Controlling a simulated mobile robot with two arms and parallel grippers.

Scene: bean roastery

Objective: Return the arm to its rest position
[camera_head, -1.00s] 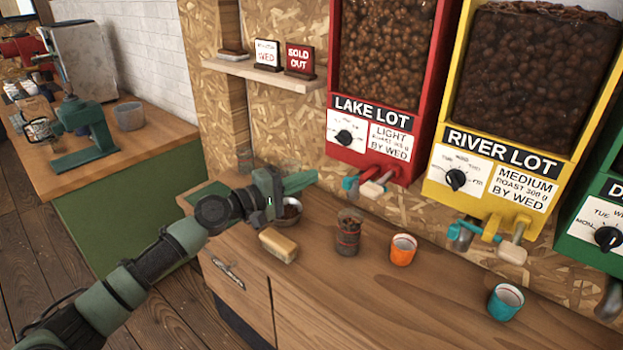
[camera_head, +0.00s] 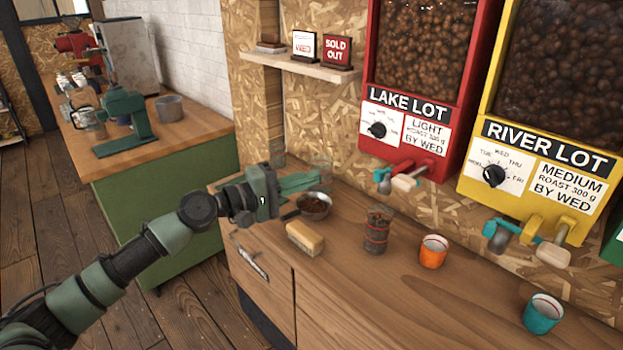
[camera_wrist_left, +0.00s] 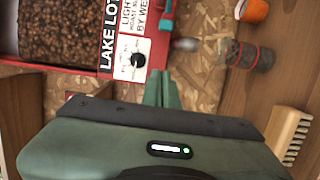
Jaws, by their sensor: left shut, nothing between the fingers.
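My left arm comes in from the left in the head view. Its green gripper (camera_head: 300,182) is above the back left part of the wooden counter, pointing right toward the wall. The fingers are together with nothing between them; they also show closed in the left wrist view (camera_wrist_left: 163,90). A metal bowl (camera_head: 316,212) of dark contents is just below and right of the fingers, partly behind the gripper. My right gripper is in neither view.
A brush (camera_head: 305,238), a bean-filled jar (camera_head: 376,232), an orange cup (camera_head: 433,252) and a teal cup (camera_head: 542,314) stand on the counter (camera_head: 400,300). Red (camera_head: 415,90) and yellow (camera_head: 540,130) dispensers hang behind. A shelf (camera_head: 300,68) with signs is above the gripper.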

